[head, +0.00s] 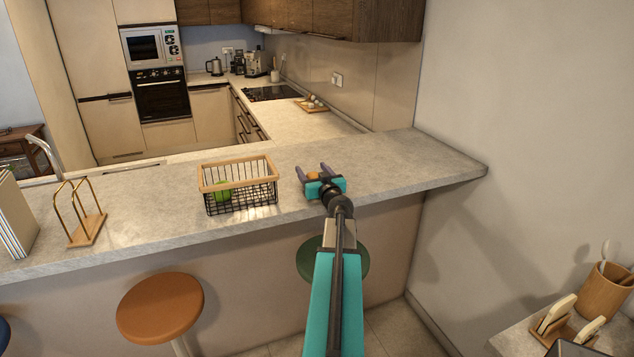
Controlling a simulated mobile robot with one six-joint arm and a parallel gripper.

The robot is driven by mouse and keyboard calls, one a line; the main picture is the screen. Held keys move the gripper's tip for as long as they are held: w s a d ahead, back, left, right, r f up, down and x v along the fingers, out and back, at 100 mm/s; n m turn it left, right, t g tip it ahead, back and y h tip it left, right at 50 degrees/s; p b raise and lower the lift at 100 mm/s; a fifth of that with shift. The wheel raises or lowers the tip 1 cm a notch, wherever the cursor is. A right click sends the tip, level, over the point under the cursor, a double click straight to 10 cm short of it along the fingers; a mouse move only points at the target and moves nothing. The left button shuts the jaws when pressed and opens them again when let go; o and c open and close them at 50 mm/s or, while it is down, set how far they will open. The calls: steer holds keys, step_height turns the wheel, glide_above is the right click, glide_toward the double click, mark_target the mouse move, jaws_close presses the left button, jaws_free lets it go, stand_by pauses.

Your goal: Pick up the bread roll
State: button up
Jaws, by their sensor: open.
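The bread roll (313,176) is a small orange-brown lump on the grey counter (400,160), and only its top shows. My gripper (312,172) is open, reaching over the counter from the front. Its two dark fingers point away from me, one on each side of the roll as seen from here. The teal gripper body hides the near part of the roll. I cannot tell whether the fingers touch it.
A black wire basket with a wooden rim (238,162) holding a green item (222,190) stands close left of my gripper. A wooden rack (86,230) is farther left. The counter to the right is clear up to the wall. Stools (160,306) stand in front.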

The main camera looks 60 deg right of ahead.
steer(key=c, duration=1.1)
steer(key=shift+r, duration=0.1)
